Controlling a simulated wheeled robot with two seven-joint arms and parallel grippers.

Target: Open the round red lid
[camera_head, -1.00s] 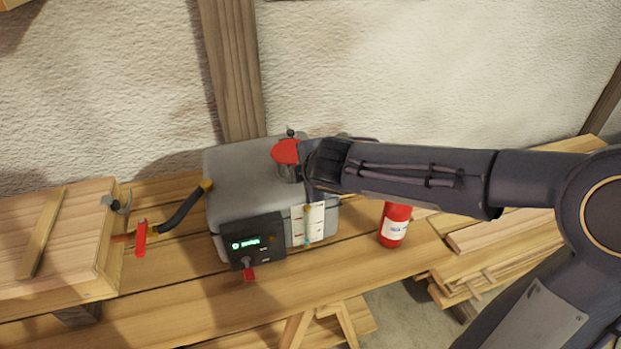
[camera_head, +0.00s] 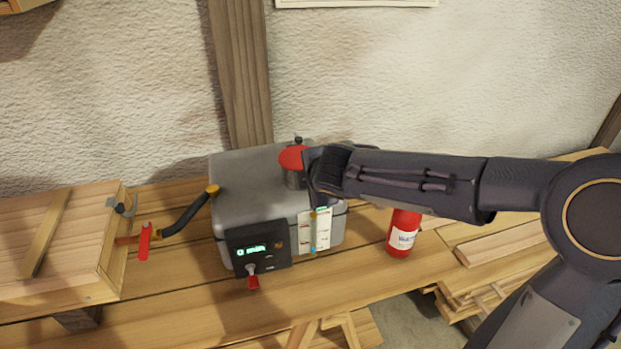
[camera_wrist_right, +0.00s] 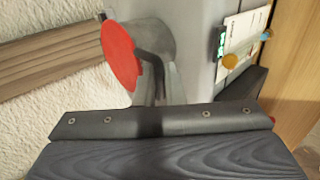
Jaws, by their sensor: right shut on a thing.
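The round red lid (camera_head: 292,158) sits on a short grey metal neck (camera_head: 294,180) on top of the grey box (camera_head: 240,178). In the right wrist view the lid (camera_wrist_right: 119,56) shows as a red disc at the end of the grey neck (camera_wrist_right: 154,38). My right gripper (camera_head: 309,168) reaches in from the right and is shut at the lid's right edge. Its dark fingers (camera_wrist_right: 150,68) touch the lid's rim in the wrist view. The exact grip is partly hidden by the gripper. My left gripper is not in view.
The box has a lit control panel (camera_head: 258,247) with a red-tipped lever and a paper card (camera_head: 320,229). A black hose (camera_head: 187,214) runs off its left side. A red canister (camera_head: 403,233) stands on the bench to the right. A wooden crate (camera_head: 60,235) is at the left.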

